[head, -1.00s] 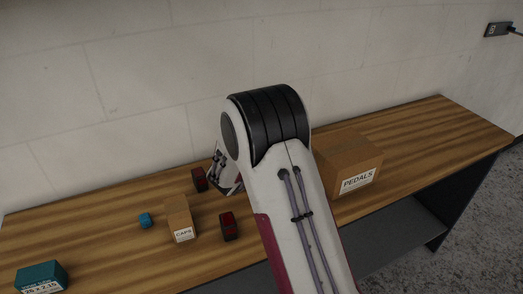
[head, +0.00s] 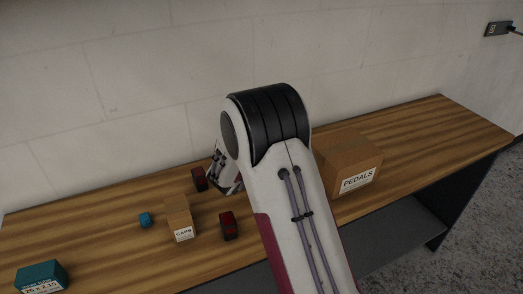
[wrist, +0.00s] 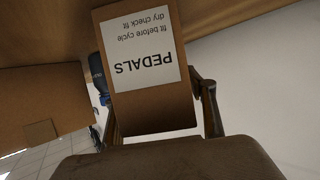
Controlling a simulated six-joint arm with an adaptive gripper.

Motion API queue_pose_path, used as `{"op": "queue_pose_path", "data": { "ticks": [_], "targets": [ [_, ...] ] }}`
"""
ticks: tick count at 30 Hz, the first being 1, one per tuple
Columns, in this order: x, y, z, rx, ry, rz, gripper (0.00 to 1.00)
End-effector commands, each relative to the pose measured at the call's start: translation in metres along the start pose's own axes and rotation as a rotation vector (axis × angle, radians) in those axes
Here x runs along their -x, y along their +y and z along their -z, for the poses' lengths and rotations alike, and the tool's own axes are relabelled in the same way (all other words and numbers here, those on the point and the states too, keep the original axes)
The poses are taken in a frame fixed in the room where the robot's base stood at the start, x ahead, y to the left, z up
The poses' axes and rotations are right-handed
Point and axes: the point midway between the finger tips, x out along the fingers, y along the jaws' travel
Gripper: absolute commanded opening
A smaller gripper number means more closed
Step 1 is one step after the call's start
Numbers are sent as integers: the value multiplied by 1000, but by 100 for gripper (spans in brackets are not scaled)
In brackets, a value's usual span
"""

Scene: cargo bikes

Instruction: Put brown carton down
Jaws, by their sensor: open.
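A small brown carton (wrist: 151,105) with a white PEDALS label stands between the fingers of my gripper (head: 224,174) in the wrist view. The label reads upside down there, and the carton's upper end in the picture meets the wooden surface. The fingers lie on either side of the carton and are open, with a gap showing at the right finger. In the head view my arm and gripper hide this carton. The gripper is low over the bench, near the wall.
The wooden bench (head: 110,238) holds a larger PEDALS box (head: 350,160) right of my arm, a CAPS box (head: 178,214), a red-black item (head: 229,226), another (head: 199,179) close to the gripper, a small blue item (head: 145,220) and a teal box (head: 42,276). The wall stands behind.

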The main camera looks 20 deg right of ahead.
Motion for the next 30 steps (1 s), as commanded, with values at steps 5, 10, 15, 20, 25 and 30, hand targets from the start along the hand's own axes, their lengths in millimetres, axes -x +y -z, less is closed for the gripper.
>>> {"op": "queue_pose_path", "data": {
  "ticks": [5, 10, 15, 20, 25, 30],
  "targets": [
    [14, -1, 0, 1, 0, 1, 55],
    [35, -1, 0, 1, 0, 3, 55],
    [60, -1, 0, 1, 0, 2, 55],
    [83, -1, 0, 1, 0, 3, 55],
    [103, -1, 0, 1, 0, 3, 55],
    [115, 0, 0, 1, 0, 1, 55]
  ]
}}
